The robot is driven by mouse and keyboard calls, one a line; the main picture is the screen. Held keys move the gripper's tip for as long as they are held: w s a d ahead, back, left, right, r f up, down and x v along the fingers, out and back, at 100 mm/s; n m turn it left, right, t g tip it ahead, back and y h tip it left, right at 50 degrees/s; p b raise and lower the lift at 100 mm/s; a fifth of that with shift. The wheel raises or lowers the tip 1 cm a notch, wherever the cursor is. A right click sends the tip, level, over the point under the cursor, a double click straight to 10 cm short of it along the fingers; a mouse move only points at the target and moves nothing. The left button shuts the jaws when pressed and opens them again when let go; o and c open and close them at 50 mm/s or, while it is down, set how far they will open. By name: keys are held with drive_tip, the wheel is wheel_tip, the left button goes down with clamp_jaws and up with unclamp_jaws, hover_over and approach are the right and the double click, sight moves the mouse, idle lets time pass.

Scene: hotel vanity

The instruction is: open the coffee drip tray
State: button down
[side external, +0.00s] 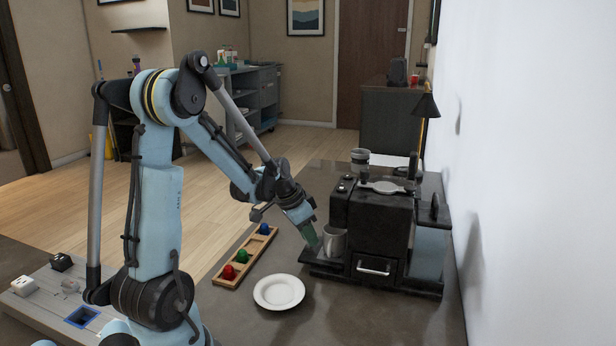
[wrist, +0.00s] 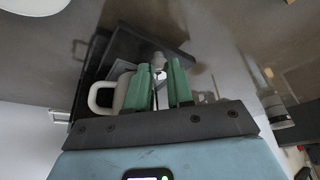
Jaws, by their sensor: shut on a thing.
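The black coffee machine (side external: 380,225) stands on the dark counter. Its flat drip tray (side external: 322,267) sticks out at the left foot of the machine, low over the counter. A grey mug (side external: 334,241) stands upright at the tray; its pale handle shows in the wrist view (wrist: 97,96), partly hidden by my fingers. My gripper (side external: 312,238) points down at the tray's outer side, left of the mug. In the wrist view its green fingers (wrist: 162,88) are close together around a small pale metal piece, apparently the drip tray handle. The fingertips' exact contact is partly hidden.
A white plate (side external: 279,292) and a wooden holder with red, green and blue knobs (side external: 247,254) lie left of the machine. A drawer with a pale handle (side external: 373,268) is in the machine's near side. The white wall (side external: 530,170) is close on the right.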

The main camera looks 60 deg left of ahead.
drive_tip(key=shift+s+a, duration=0.1)
drive_tip(key=s+a, duration=0.5)
drive_tip(key=shift+s+a, duration=0.3)
drive_tip(key=c, duration=1)
unclamp_jaws()
drive_tip(key=shift+r, duration=0.1)
drive_tip(key=v, duration=1.2)
